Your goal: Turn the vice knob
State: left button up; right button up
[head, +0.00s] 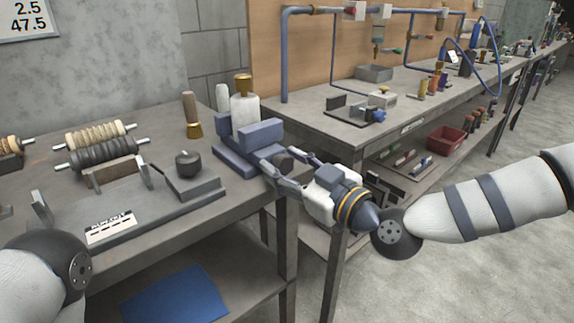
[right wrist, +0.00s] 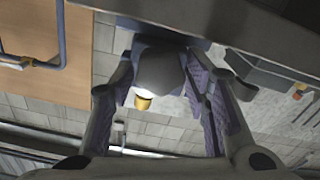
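The vice (head: 250,142) is a blue-grey block on the right end of the left workbench. Its dark rounded knob (head: 284,161) sticks out over the bench's right edge toward my right gripper. My right gripper (head: 279,163) is at the knob, with its fingers spread on either side of it. In the right wrist view the grey knob (right wrist: 162,70) shows between the two finger pads of the right gripper (right wrist: 160,82). I cannot tell whether either pad touches it. My left gripper is out of view; only part of my left arm shows at bottom left.
A white bottle with a gold cap (head: 244,100) stands behind the vice. A brass-tipped tool (head: 192,115) and a grey fixture (head: 150,205) are on the left workbench (head: 60,235). Another bench (head: 300,120) with pipes stands behind. Open floor lies at right.

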jog(key=c, duration=0.6)
jog(key=shift+w+d+m, duration=0.1)
jog(key=shift+d+m, duration=0.05)
jog(key=shift+m, duration=3.25)
jog(key=o, duration=1.2)
jog(key=shift+c, duration=0.2)
